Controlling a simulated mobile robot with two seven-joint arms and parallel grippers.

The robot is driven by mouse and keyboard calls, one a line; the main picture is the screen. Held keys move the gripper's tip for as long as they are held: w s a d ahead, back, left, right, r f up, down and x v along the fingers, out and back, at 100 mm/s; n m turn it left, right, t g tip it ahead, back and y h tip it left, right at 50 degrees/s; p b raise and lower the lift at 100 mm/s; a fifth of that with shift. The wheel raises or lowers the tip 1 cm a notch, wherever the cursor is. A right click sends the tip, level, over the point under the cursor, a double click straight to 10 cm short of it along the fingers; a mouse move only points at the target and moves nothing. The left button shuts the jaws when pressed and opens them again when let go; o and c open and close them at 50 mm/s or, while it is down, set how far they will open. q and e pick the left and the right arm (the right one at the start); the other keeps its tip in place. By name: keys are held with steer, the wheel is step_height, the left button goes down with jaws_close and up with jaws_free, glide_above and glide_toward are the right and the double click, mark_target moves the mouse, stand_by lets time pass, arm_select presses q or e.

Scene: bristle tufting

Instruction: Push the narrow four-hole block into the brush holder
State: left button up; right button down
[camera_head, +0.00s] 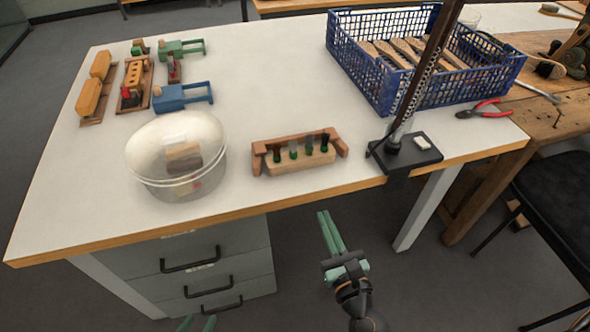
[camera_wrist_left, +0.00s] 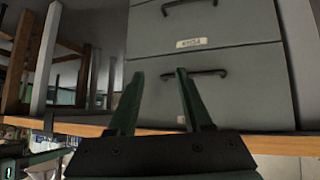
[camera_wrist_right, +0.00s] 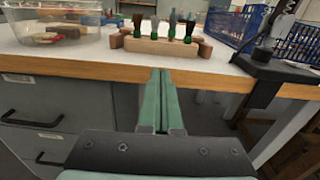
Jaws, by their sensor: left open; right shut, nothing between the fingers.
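The brown wooden brush holder (camera_head: 343,148) stands near the table's front edge, with an arm at each end. A light wood block (camera_head: 300,161) sits between its arms, with several dark tufts with green lower parts upright along it. I cannot tell how deep the block sits. In the right wrist view the light block (camera_wrist_right: 160,46) faces me. My right gripper (camera_head: 328,214) is shut and empty, in front of and below the table edge, apart from the block. My left gripper (camera_head: 198,324) is open and empty at the bottom of the head view; its fingers (camera_wrist_left: 155,100) face the drawers.
A clear round tub (camera_head: 180,190) with wooden pieces stands left of the holder. A black stand base (camera_head: 404,152) with a post is at its right. A blue crate (camera_head: 372,86) stands behind. Wooden fixtures with yellow blocks (camera_head: 95,98) and a blue tool (camera_head: 182,96) lie far left.

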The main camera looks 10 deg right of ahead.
mark_target(303, 165)
arm_select(q)
steer(key=shift+s+a+r+p, duration=0.2)
steer(key=shift+s+a+p, duration=0.25)
steer(key=shift+p, duration=0.4)
arm_select(e)
steer(key=w, duration=1.4)
steer(key=shift+a, duration=0.15)
steer(key=shift+w+b, duration=0.55)
steer(key=shift+w, duration=0.55)
arm_select(q)
steer(key=shift+w+d, duration=0.35)
steer(key=shift+w, duration=0.1)
arm_select(e)
steer(key=shift+s, duration=0.15)
